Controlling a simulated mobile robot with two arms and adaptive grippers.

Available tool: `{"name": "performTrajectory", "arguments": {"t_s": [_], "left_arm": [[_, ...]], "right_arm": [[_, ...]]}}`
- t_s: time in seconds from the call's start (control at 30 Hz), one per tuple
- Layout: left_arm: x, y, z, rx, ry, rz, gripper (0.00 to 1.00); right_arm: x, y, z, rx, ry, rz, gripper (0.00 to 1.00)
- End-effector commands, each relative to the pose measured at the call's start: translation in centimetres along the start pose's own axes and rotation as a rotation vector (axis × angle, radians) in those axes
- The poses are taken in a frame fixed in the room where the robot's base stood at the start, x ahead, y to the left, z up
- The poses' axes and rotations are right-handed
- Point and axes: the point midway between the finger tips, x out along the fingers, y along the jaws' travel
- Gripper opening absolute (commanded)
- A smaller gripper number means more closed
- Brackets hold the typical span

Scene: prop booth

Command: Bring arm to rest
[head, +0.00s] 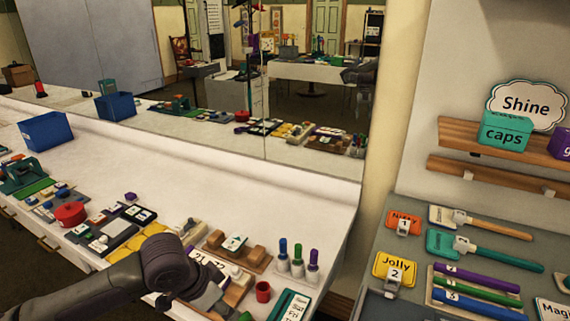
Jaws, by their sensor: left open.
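My left arm comes in from the lower left over the white counter (310,195). Its dark gripper (176,264) is over the counter's front part, among the small props, and is open. I see nothing held in it. The arm and gripper hide part of the items beneath them. Whether the gripper touches any of them is hard to tell. My right gripper is not in view.
Near the gripper are a wooden block stand (236,244), several capped markers (298,262) and a red cup (263,291). A red pot (70,214) and blue bin (46,131) stand left. A mirror (310,130) backs the counter; labelled shelves are right.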

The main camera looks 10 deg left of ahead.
Motion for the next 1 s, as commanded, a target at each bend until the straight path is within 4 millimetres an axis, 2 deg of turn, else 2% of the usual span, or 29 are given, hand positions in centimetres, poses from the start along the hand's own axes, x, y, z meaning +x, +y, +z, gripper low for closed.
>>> {"name": "performTrajectory", "arguments": {"t_s": [0.3,0.4,0.53,1.0], "left_arm": [[3.9,9.1,1.2,0.018,0.105,0.054,0.56],[4.3,10.9,2.6,-0.044,0.134,0.042,0.56],[4.5,12.0,5.6,-0.164,0.134,-0.003,0.56],[3.2,12.4,18.5,-0.495,-0.070,-0.192,0.56]], "right_arm": [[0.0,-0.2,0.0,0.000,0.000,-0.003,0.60],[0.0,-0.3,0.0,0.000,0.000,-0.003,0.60],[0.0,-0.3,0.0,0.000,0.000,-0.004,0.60],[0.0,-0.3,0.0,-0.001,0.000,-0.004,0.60]]}}
